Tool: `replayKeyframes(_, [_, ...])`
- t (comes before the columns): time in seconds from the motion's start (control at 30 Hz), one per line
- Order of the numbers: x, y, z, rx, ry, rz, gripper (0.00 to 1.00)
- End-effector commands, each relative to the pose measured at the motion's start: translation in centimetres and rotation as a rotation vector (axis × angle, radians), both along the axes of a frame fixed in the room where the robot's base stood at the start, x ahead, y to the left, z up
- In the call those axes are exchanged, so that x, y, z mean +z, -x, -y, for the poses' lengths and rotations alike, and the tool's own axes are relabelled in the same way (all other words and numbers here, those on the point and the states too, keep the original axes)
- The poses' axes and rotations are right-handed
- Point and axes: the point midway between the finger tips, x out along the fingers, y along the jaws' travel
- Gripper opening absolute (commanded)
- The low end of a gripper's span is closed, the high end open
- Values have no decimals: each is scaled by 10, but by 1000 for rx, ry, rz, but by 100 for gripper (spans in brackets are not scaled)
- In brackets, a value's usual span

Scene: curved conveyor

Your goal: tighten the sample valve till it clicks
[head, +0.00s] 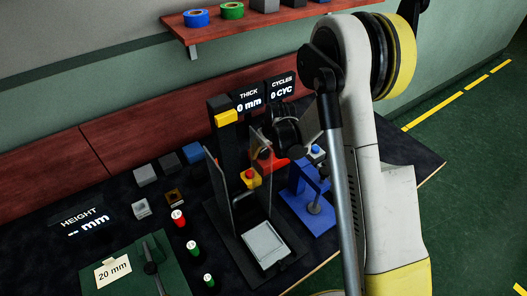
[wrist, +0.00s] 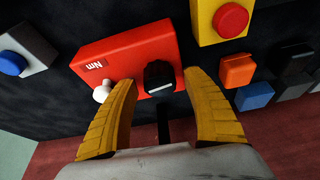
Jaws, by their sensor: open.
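A red box (wrist: 120,58) marked "Nm" lies on the dark bench in the wrist view. It carries a black knob (wrist: 159,76), which I take for the sample valve, and a small white knob (wrist: 101,94) to its left. My gripper (wrist: 160,82) is open, its yellow fingers apart with the black knob between their tips in the picture. I cannot tell whether either finger touches it. In the head view the red box (head: 267,160) shows only partly behind a grey plate and my wrist. My fingers cannot be made out there.
A yellow box with a red button (wrist: 231,20), an orange block (wrist: 237,70) and a blue block (wrist: 254,96) are close right in the wrist view. A grey-plated stand (head: 265,245) and blue press (head: 313,205) crowd the head view. Batteries (head: 178,217) stand left.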

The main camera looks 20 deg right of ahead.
Motion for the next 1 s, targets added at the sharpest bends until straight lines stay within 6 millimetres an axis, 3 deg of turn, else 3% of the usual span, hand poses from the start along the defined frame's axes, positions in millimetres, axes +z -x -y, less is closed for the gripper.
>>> replayKeyframes(0.53, [93, 38, 9, -1, 0, 0, 58])
replayKeyframes(0.7, [106, 43, 10, -1, 0, 0, 58])
replayKeyframes(1.0, [108, 44, 10, 0, 0, 0, 58])
